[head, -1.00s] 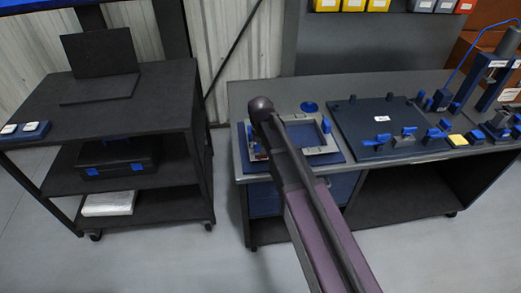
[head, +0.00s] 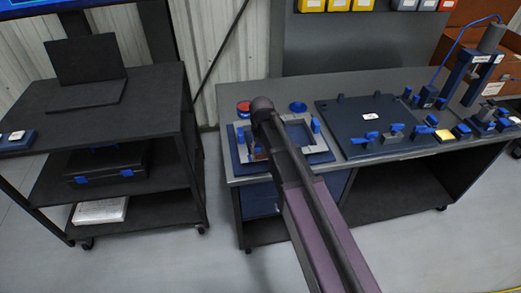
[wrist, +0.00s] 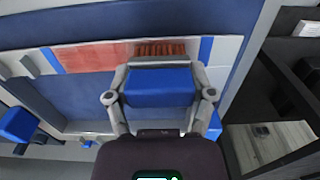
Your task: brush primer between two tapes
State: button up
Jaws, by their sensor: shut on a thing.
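My gripper (wrist: 160,76) is shut on the brush (wrist: 158,88), a blue block with reddish-brown bristles. The bristles (wrist: 160,47) lie over a pale grey side of the frame and seem to touch it. One blue tape (wrist: 53,60) crosses that side at left, another (wrist: 207,48) at right. Red primer (wrist: 95,56) covers much of the strip from the left tape to the bristles. The surface under the brush is hidden. In the head view the grey frame (head: 322,157) lies on a blue board at the bench's left end; my arm hides the gripper and brush.
A red round tin (head: 243,107) and a blue round piece (head: 298,106) stand behind the frame. A dark plate (head: 355,118) with blue clamps is to its right. A black cart (head: 140,117) stands left, across a floor gap.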

aim_at(251, 158)
jog(key=shift+d, duration=0.1)
jog(key=shift+w+d+f, duration=0.1)
jog(key=shift+w+d, duration=0.15)
jog(key=shift+d, duration=0.65)
jog(key=shift+w+d, duration=0.25)
jog(key=shift+d, duration=0.6)
jog(key=shift+f, duration=0.1)
jog(key=shift+s+a, duration=0.1)
jog(key=shift+a, duration=0.05)
jog(key=shift+s+a, duration=0.2)
jog(key=shift+a, duration=0.7)
jog(key=shift+s+a, duration=0.2)
jog(key=shift+a, duration=0.65)
jog(key=shift+a, duration=0.1)
jog(key=shift+s+a, duration=0.25)
jog(key=shift+a, duration=0.65)
jog(key=shift+s+a, duration=0.25)
jog(key=shift+a, duration=0.6)
